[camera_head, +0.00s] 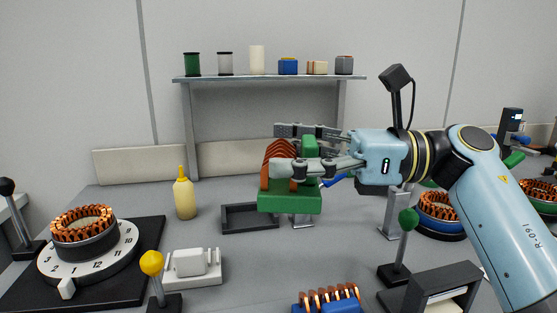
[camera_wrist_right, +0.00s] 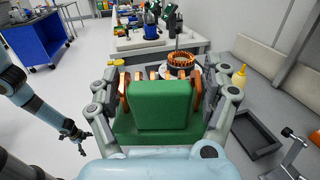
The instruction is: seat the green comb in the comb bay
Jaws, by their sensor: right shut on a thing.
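The green comb (camera_head: 290,202) has a green base and handle block with a row of copper hoops. My right gripper (camera_head: 284,148) is shut on it and holds it in the air above the table. In the right wrist view the green comb (camera_wrist_right: 163,105) fills the middle, with a finger on each side.
A blue comb (camera_head: 318,308) is at the front edge. A white fixture (camera_head: 207,278), a yellow-knobbed lever (camera_head: 152,263), a green-knobbed lever (camera_head: 408,220) and a yellow bottle (camera_head: 185,198) stand around. A stator (camera_head: 84,228) sits on a numbered dial at left. A shelf (camera_head: 270,78) is behind.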

